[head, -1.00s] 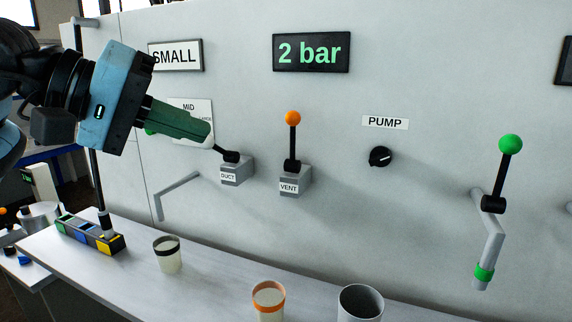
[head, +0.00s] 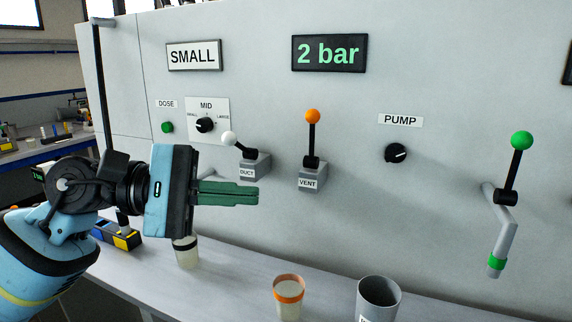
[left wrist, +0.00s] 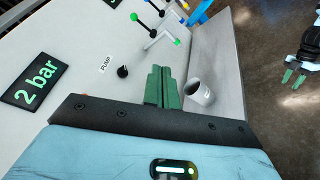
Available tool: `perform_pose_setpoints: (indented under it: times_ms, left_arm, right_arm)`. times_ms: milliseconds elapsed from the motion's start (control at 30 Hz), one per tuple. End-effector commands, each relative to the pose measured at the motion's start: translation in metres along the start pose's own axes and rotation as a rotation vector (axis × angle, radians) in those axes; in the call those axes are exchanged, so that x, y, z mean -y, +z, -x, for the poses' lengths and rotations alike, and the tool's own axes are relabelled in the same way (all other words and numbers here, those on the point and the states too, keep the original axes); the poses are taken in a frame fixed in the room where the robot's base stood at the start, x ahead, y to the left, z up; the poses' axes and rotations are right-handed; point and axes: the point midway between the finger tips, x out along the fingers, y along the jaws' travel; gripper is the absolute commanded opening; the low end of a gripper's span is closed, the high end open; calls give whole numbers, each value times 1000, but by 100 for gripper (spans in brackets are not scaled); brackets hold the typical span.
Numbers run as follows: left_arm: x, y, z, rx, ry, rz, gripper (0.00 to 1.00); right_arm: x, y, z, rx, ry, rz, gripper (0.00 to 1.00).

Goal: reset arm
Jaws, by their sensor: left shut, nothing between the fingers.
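My left gripper (head: 258,193) comes in from the left in the head view, its green fingers together and empty. It is below the DUCT lever (head: 229,139) and in front of the panel, apart from both. The DUCT lever, with a white knob, tilts to the left. The left wrist view shows the shut fingers (left wrist: 163,68) pointing along the panel, with a grey cup beside them. A second gripper with green fingers (left wrist: 294,78), my right one, shows at the far right of that view, its two fingers apart.
The VENT lever (head: 312,118) with an orange knob stands upright. A PUMP knob (head: 396,153) and a green-knobbed lever (head: 522,141) are further right. On the bench are a clear cup (head: 187,253), an orange-rimmed cup (head: 289,292) and a grey cup (head: 377,293).

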Motion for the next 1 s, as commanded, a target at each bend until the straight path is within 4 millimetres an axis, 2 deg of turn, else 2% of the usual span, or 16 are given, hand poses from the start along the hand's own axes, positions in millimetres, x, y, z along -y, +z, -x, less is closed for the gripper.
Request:
perform_pose_setpoints:
  times_ms: [33, 233, 367, 567, 667, 767, 867, 900, 967, 1000]
  left_arm:
    - [11, -6, -4, 58, 51, 138, 0]
    - [40, -30, -6, 269, 260, 679, 0]
    - [63, -55, 1, 399, 401, 1037, 0]
    - [115, -104, 19, 602, 642, 1590, 0]
    - [152, -130, 31, 707, 778, 1858, 0]
    - [198, -154, 43, 818, 930, 2117, 0]
    - [252, -173, 55, 936, 1101, 2362, 0]
    - [277, -179, 60, 986, 1178, 2453, 0]
    - [315, -185, 66, 1066, 1299, 2583, 0]
    - [341, -187, 70, -1077, -1333, -2561, 0]
  right_arm:
    - [0, 0, 0, 1, 0, 1, 36]
    - [0, 0, 0, 1, -1, 1, 36]
    - [0, 0, 0, 0, -1, 1, 36]
    - [1, 0, 1, 1, -2, 0, 36]
    - [1, 0, 1, 1, -2, -1, 36]
    - [2, 0, 1, 1, -2, -1, 36]
    - [2, 0, 1, 1, -2, -3, 36]
    - [2, 0, 1, 0, -2, -4, 36]
    - [2, 0, 1, 0, -2, -5, 36]
    - [2, 0, 1, 0, -2, -5, 36]
